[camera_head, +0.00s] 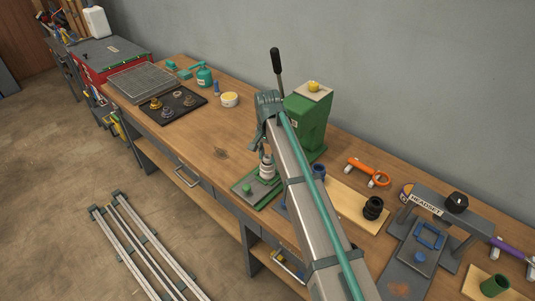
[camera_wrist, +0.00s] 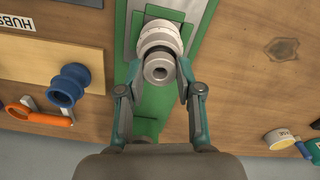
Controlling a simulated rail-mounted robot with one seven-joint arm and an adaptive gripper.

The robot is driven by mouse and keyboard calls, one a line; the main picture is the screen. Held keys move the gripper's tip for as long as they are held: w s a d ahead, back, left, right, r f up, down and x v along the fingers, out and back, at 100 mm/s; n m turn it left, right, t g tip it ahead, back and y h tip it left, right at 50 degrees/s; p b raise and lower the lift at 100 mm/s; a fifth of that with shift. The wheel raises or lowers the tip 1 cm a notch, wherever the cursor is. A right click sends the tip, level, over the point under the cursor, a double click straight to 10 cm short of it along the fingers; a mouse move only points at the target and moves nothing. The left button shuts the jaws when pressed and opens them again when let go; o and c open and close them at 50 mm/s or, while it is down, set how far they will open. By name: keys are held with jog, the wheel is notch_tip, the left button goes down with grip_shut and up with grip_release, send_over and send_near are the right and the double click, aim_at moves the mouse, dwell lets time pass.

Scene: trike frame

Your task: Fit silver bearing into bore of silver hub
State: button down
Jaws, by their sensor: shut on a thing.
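My gripper (camera_wrist: 159,70) is shut on the silver bearing (camera_wrist: 158,70), a small grey ring with a dark hole, held between the two fingertips. The silver hub (camera_wrist: 158,36) stands upright on the green press base, directly beyond the bearing in the wrist view. The bearing overlaps the hub's top in this view; I cannot tell whether they touch or whether the bearing sits in the bore.
The green press (camera_head: 307,125) with its black lever stands close behind my gripper. A wooden board with a blue hub (camera_wrist: 68,84) and an orange-handled tool (camera_wrist: 36,115) lie beside it. A black tray (camera_head: 172,105) with several small parts lies left. Bare tabletop lies between.

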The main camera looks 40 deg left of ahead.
aim_at(267, 157)
jog(key=shift+f, duration=0.5)
jog(key=c, duration=0.7)
grip_release()
jog(key=shift+r, duration=0.1)
notch_tip(267, 157, up, 12)
jog(key=shift+f, duration=5.8)
